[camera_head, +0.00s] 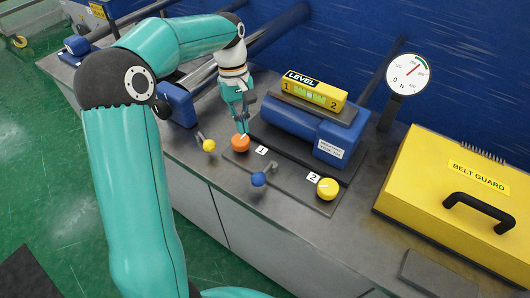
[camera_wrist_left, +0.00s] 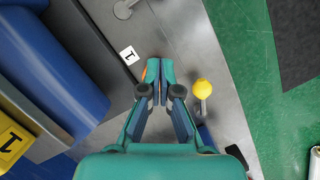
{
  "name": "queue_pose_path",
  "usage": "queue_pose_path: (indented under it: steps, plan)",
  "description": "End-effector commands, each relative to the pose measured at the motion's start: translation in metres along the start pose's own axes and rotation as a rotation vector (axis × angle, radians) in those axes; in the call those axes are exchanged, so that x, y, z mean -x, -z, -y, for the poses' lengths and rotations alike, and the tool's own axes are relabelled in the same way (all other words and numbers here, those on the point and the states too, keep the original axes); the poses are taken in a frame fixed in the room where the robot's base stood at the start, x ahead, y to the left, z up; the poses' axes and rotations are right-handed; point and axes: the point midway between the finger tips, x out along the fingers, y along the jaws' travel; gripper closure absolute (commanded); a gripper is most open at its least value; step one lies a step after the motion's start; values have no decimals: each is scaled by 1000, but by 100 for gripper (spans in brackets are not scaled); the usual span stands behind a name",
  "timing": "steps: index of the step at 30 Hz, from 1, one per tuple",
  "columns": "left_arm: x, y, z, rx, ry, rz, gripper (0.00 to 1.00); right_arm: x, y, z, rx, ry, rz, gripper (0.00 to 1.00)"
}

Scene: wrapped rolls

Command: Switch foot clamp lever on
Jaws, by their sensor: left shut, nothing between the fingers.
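A lever with a yellow ball (camera_head: 209,146) stands at the bench's front edge; it also shows in the wrist view (camera_wrist_left: 202,86), right of my fingers. A lever with a blue ball (camera_head: 258,179) stands on the plate between labels 1 and 2. No label shows which is the foot clamp lever. An orange knob (camera_head: 240,143) sits by label 1. My left gripper (camera_head: 243,127) points down at this knob, shut and empty. In the wrist view the fingertips (camera_wrist_left: 157,68) hide most of the knob; whether they touch it I cannot tell. My right gripper is out of view.
A yellow knob (camera_head: 328,189) sits by label 2. Behind stand a blue block with a yellow level box (camera_head: 314,90) and a round gauge (camera_head: 408,76). A yellow belt guard (camera_head: 457,190) fills the right.

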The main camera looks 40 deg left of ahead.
Motion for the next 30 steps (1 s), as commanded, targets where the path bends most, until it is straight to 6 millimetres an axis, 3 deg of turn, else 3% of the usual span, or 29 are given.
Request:
queue_pose_path:
  steps: [17,23,30]
  plan:
    - [-8,0,2,3,0,1,100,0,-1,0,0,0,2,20]
    - [-35,0,2,3,3,4,100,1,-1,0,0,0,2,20]
    - [-84,0,3,4,3,5,100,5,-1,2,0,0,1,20]
